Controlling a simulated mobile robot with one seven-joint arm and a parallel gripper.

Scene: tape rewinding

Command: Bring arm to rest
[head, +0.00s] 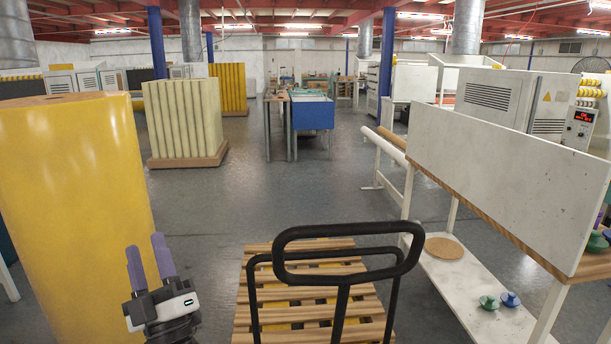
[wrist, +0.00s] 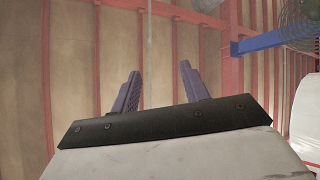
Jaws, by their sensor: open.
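My gripper (head: 149,259) is at the lower left of the head view, with two purple-grey fingers pointing up. It stands between a large yellow roll (head: 75,180) and a black-handled wooden cart. In the wrist view, my gripper (wrist: 160,88) shows both fingers apart with nothing between them. The wrist camera faces the ceiling (wrist: 75,60), with its tan panels and red beams. The rest of my arm is mostly out of view.
The slatted wooden cart (head: 258,290) with its black handle (head: 345,229) stands in front. A cream roll stack (head: 185,120) stands on a pallet. The grey floor (head: 290,195) between is clear.

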